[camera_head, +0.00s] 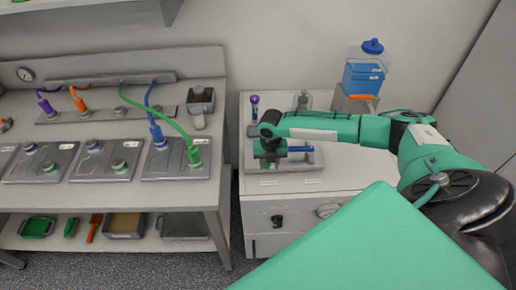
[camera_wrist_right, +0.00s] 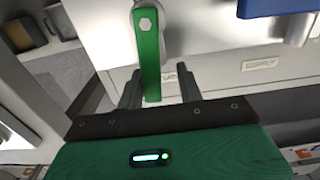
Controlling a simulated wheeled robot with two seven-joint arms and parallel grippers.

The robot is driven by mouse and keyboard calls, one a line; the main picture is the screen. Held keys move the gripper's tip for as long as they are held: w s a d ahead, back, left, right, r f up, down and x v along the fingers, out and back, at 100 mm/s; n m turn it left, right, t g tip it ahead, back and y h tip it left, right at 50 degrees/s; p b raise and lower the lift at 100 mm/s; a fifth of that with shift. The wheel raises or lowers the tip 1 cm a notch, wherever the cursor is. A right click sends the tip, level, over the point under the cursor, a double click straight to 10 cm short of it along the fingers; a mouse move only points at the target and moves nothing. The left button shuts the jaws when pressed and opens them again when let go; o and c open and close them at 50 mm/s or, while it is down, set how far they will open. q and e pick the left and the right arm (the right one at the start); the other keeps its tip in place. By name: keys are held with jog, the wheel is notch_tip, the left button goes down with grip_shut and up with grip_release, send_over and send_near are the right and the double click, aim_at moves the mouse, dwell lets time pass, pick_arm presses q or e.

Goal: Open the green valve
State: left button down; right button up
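The green valve handle (camera_wrist_right: 150,60) shows in the right wrist view as a flat lever with a bolt at its top end, over a pale panel. My right gripper (camera_wrist_right: 158,70) is open, with one dark finger on each side of the handle's lower end. Gaps show between the handle and both fingers. In the head view, my right gripper (camera_head: 268,152) is at the left part of the white cabinet top and hides most of the green valve. My left gripper is not in view.
A blue handle (camera_head: 300,149) lies just right of my right gripper. A purple-topped part (camera_head: 254,101) stands behind it. A blue liquid container (camera_head: 363,77) is at the back right. A workbench (camera_head: 110,198) with cabled plates stands to the left, across a narrow gap.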

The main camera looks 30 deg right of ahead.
jog(key=c, duration=0.3)
jog(key=shift+c, duration=0.2)
jog(key=shift+s+d+p, duration=0.1)
jog(key=shift+d+p, duration=0.05)
jog(key=shift+p, duration=0.2)
jog(key=shift+o, duration=1.2)
jog(key=shift+r, duration=0.1)
notch_tip(320, 180, up, 8)
jog(key=p, duration=0.7)
jog(key=shift+s+d, duration=0.15)
